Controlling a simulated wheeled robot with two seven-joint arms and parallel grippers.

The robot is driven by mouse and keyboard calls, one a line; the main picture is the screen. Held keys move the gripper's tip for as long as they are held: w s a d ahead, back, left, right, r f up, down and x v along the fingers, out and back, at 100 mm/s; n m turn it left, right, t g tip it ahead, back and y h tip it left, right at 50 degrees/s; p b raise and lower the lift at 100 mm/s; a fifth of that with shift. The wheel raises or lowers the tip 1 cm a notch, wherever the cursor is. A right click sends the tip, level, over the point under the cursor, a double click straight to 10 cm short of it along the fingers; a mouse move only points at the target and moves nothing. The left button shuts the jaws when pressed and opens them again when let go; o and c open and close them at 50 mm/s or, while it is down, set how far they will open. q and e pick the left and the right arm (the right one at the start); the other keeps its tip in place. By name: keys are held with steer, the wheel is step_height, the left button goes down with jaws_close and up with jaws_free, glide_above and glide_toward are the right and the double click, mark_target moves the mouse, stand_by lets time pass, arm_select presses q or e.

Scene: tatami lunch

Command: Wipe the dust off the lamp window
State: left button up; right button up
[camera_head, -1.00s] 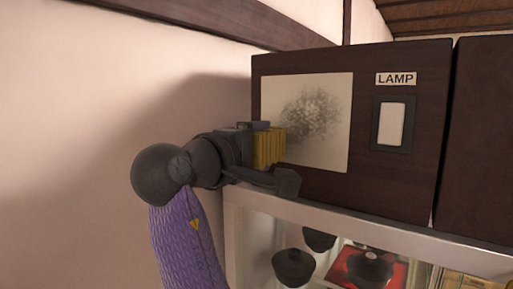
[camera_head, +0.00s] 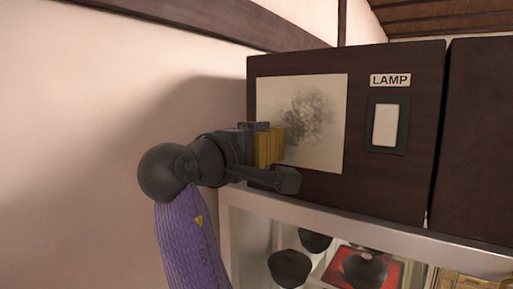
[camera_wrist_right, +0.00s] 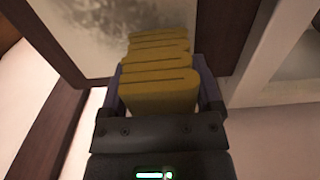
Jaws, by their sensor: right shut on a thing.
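The lamp window (camera_head: 325,150) is a pale square panel in a dark wooden cabinet front. A grey smudge of dust (camera_head: 308,115) covers its middle; part of it also shows in the right wrist view (camera_wrist_right: 125,28). My right gripper (camera_head: 270,150) is shut on a folded yellow cloth (camera_head: 268,147) in front of the window's lower left part. The cloth fills the space between the fingers in the right wrist view (camera_wrist_right: 160,85). Its far end is close to the panel; I cannot tell whether it touches. My left gripper is not in view.
A "LAMP" label (camera_head: 390,80) and a white rocker switch (camera_head: 386,125) are right of the window. Below is a glass-fronted case with a pale frame (camera_head: 350,222), holding dark bowls (camera_head: 290,268) and a red tray (camera_head: 338,275). A plain wall (camera_head: 90,130) is at left.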

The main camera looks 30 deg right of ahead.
steer(key=shift+w+d, duration=0.1)
steer(key=shift+d, duration=0.2)
